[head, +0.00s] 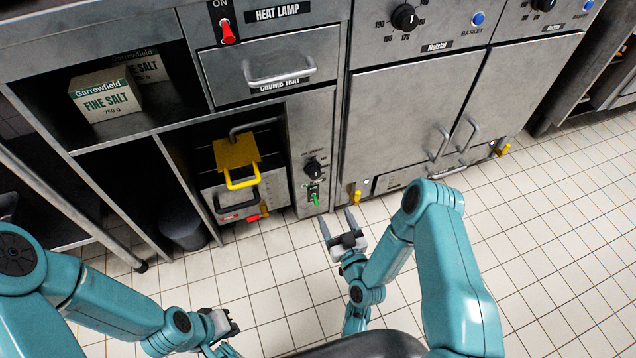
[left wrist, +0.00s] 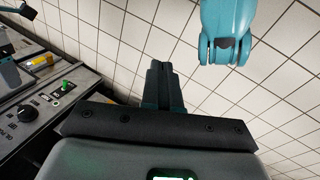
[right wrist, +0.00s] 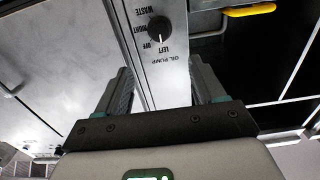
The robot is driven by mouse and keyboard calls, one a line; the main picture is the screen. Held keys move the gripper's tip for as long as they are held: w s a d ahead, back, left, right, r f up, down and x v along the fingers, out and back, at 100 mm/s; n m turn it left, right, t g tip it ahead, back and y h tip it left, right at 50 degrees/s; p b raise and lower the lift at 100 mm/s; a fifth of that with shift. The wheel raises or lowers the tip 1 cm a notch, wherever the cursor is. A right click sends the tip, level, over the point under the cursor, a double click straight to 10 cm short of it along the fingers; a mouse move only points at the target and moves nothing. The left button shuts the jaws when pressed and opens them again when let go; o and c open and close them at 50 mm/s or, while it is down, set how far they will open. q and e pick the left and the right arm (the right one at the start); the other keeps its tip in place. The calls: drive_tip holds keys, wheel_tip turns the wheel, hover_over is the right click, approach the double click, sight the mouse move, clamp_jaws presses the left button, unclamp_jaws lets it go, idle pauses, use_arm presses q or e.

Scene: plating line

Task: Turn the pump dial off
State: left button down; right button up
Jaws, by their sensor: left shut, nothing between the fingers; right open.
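The pump dial (head: 313,169) is a black round knob on the narrow steel panel left of the fryer doors. In the right wrist view the dial (right wrist: 160,28) is upside down, with OIL PUMP, LEFT, OFF, RIGHT and WASTE around it. Its white mark appears to point at LEFT. It also shows in the left wrist view (left wrist: 27,113). My right gripper (head: 338,222) is open and empty, below and apart from the dial, its fingers towards the panel. My left gripper (head: 232,325) is shut and empty, low at the left, away from the dial.
A green switch (head: 315,199) sits just below the dial. Left of the panel, a yellow-handled piece (head: 237,155) sticks out of an open bay. A yellow valve handle (head: 357,197) stands to the right. The tiled floor (head: 560,230) is clear.

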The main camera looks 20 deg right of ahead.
sight(316, 175)
drive_tip(key=w+b, duration=0.1)
drive_tip(key=w, duration=0.4)
drive_tip(key=w+b, duration=0.2)
drive_tip(key=w, duration=0.3)
drive_tip(key=w+b, duration=0.2)
drive_tip(key=w, duration=0.3)
drive_tip(key=shift+a, duration=0.25)
use_arm(q)
drive_tip(key=w+a+f+t, duration=0.1)
drive_tip(key=w+f, duration=0.3)
drive_tip(key=f, duration=0.1)
drive_tip(key=shift+f+t, duration=0.3)
drive_tip(key=shift+f, duration=0.05)
use_arm(e)
drive_tip(key=shift+w+r, duration=0.15)
drive_tip(key=shift+w, duration=0.15)
drive_tip(key=c, duration=1)
